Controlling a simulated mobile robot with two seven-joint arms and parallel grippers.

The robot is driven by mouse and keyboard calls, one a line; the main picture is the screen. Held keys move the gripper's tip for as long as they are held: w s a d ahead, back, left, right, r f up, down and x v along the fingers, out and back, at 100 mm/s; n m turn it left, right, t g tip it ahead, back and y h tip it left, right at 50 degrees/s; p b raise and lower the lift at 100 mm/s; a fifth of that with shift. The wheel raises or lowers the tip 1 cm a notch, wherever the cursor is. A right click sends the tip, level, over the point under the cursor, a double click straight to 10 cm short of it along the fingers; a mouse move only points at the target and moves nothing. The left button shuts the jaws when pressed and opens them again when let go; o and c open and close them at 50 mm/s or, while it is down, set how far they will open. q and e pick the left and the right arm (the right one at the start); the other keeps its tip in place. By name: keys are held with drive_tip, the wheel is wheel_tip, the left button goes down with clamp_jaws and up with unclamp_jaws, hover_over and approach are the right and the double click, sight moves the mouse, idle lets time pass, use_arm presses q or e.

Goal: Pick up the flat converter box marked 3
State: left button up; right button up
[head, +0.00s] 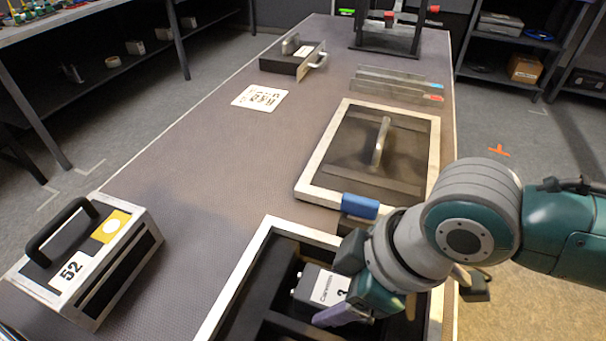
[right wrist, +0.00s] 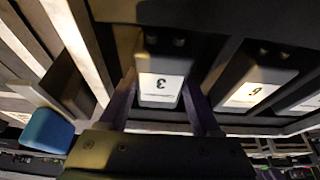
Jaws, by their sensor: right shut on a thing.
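The flat converter box marked 3 (head: 325,288) is a grey box with a white label, inside the framed case (head: 234,276) at the bottom of the head view. My right gripper (head: 347,312) reaches down into the case and is shut on this box. In the right wrist view the box (right wrist: 161,86) sits between the two purple fingers, its label upside down. My gripper and arm hide part of the box in the head view. Whether it is clear of the case floor I cannot tell. My left gripper is not in view.
Another labelled box (right wrist: 248,92) sits in a neighbouring compartment in the right wrist view. The framed lid (head: 317,182) with a handle lies behind the case. A case marked 52 (head: 92,262) stands at left. The tabletop between them is clear.

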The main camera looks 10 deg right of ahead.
clamp_jaws()
drive_tip(key=shift+r, duration=0.1)
